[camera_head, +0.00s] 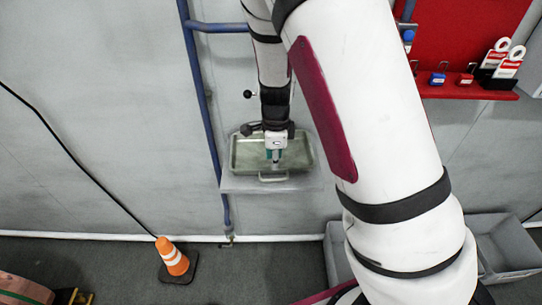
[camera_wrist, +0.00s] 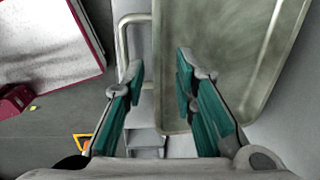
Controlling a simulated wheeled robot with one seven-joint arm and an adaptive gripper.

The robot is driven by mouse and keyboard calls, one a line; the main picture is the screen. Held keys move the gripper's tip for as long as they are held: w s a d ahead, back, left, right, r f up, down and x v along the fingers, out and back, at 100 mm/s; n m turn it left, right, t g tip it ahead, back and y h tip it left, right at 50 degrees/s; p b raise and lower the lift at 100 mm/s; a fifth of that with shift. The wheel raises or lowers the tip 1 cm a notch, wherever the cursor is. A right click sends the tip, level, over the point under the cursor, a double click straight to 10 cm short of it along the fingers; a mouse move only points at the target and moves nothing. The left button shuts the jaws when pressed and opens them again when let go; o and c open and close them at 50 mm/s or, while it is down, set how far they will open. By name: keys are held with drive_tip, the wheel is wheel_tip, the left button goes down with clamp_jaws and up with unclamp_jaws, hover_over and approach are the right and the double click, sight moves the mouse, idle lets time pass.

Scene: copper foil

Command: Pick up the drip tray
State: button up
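The drip tray (camera_head: 243,156) is a shallow, dull green-grey metal tray with a wire handle (camera_head: 273,178) on its front side. It sits on a light shelf (camera_head: 240,184) against the wall. My gripper (camera_head: 275,157) points down over the tray, near its front side, and hides part of it. In the wrist view the tray (camera_wrist: 225,50) fills the upper right and its handle (camera_wrist: 122,42) is at upper left. My gripper (camera_wrist: 160,64) is open, its teal-padded fingers apart and empty. The tray's edge runs between them in the picture; I cannot tell the height gap.
A blue pipe (camera_head: 205,110) runs down the wall left of the shelf. A red rack (camera_head: 465,90) with padlocks and tags is at upper right. A traffic cone (camera_head: 172,257) stands on the floor at left; a grey bin (camera_head: 505,245) is at lower right.

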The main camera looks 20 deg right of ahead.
drive_tip(key=f, duration=0.5)
drive_tip(key=shift+w+a, duration=0.2)
drive_tip(key=shift+w, duration=0.15)
drive_tip(key=shift+c, duration=0.2)
clamp_jaws()
